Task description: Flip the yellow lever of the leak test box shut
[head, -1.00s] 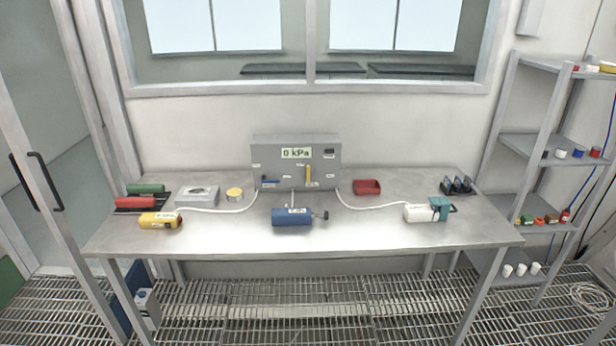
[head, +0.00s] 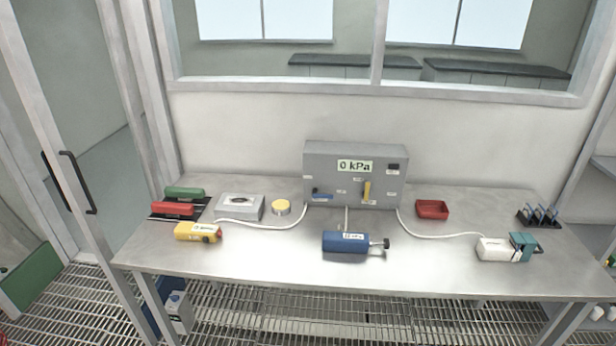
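The leak test box (head: 330,160) is a grey box at the back middle of the steel table in the head view. Its display reads 0 kPa. The yellow lever (head: 367,191) stands upright on the right part of its front face. A blue lever (head: 321,196) lies roughly level on the lower left of the face. Neither of my grippers shows in the head view, and nothing touches the box from the front except hoses.
On the steel table (head: 270,262) lie a blue cylinder (head: 345,243), a yellow cylinder (head: 196,232), a white-and-teal cylinder (head: 496,249) and a red tray (head: 432,209). White hoses run from the box. A shelf (head: 606,166) stands at the right.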

